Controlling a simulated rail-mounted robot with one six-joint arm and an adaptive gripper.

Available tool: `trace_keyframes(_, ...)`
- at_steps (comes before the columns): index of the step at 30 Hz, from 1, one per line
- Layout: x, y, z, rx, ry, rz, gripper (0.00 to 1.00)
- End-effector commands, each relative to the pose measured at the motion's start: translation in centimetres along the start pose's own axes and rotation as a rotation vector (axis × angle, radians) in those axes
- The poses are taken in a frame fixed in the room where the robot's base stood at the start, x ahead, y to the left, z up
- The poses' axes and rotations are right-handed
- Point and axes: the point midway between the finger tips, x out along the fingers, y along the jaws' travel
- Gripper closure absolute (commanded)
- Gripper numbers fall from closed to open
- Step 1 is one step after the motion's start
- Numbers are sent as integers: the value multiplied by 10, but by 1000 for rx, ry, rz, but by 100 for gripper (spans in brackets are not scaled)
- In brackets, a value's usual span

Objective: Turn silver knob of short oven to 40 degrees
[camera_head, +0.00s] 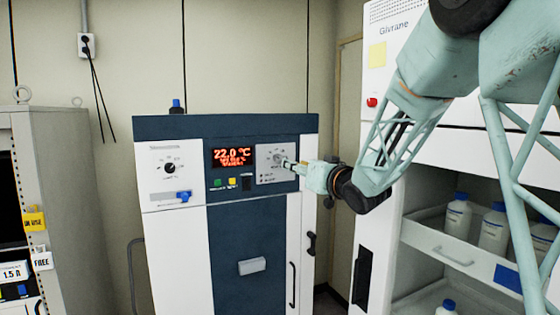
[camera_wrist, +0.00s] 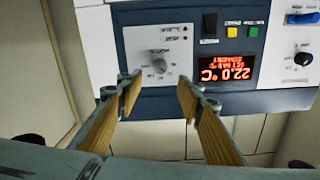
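The short oven (camera_head: 225,125) is a white and dark blue cabinet, its red display (camera_head: 234,156) reading 22.0 °C. Its silver knob (camera_head: 278,157) is on a light grey panel right of the display. In the wrist view the picture is upside down, and the silver knob (camera_wrist: 158,64) shows between and beyond the fingertips. My gripper (camera_head: 292,163) is close to the panel from the right. In the wrist view my gripper (camera_wrist: 158,87) is open, with wood-coloured finger pads either side of an empty gap. Exact distance to the knob is unclear.
A black knob (camera_head: 170,168) and a blue handle (camera_head: 184,196) are on the oven's left side. A white cabinet (camera_head: 376,180) with bottles on trays stands at the right. A grey unit (camera_head: 70,170) stands at the left.

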Motion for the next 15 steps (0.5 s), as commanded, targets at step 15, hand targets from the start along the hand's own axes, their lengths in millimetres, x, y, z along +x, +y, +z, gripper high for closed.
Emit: trace_keyframes(15, 55, 0, 1, 0, -1, -1, 66)
